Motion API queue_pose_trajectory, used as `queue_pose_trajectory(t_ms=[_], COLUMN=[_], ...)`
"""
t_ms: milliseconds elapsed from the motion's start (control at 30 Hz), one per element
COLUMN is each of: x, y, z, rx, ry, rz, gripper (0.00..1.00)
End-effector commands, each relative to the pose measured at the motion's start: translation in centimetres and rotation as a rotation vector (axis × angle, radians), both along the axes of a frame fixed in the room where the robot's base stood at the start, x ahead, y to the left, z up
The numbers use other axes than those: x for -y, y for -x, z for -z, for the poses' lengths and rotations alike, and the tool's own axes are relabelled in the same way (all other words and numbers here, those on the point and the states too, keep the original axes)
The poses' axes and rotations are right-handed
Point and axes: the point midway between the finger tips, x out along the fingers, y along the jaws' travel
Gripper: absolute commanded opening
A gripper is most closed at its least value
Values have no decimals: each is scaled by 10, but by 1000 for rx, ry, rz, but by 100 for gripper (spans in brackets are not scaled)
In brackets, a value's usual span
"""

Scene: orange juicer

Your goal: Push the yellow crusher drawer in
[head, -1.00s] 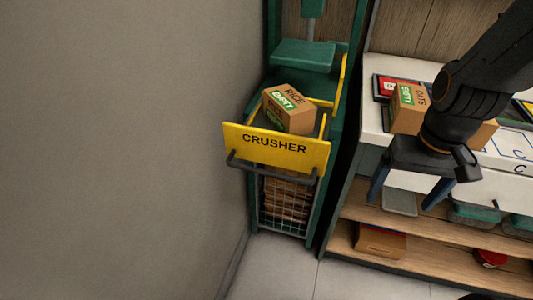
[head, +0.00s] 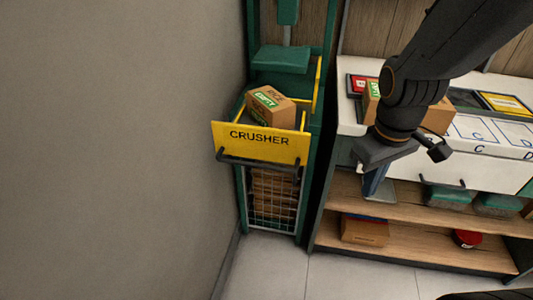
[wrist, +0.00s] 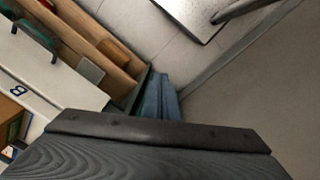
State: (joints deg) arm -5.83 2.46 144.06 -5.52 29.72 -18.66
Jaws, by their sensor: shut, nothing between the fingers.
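The yellow crusher drawer (head: 262,148) stands pulled out from the green crusher frame (head: 313,100) in the head view. Its front reads CRUSHER and has a dark bar handle (head: 258,165) along the bottom. A brown rice box with a green EMPTY label (head: 270,107) sits tilted in the drawer. My gripper (head: 372,190) is to the right of the drawer, apart from it, in front of the white counter. Its blue fingers are together and empty, and they also show in the wrist view (wrist: 160,98). I cannot make out the drawer in the wrist view.
A grey wall (head: 110,150) runs close along the left of the crusher. A caged stack of flattened cardboard (head: 272,195) is below the drawer. The white counter (head: 490,157) with boxes and wooden shelves (head: 410,245) stand to the right. Floor in front is clear.

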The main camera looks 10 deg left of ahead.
Motion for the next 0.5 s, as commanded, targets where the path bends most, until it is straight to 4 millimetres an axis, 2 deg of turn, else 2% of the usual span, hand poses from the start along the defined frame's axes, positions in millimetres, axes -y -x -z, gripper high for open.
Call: queue_pose_trajectory(t_ms=[267,367,500], x=[-44,-66,-109], y=[-16,-23,-33], z=[-15,-23,-39], rx=[17,25,38], ry=[76,116,205], rz=[-514,-760,-1220], gripper=[0,0,0])
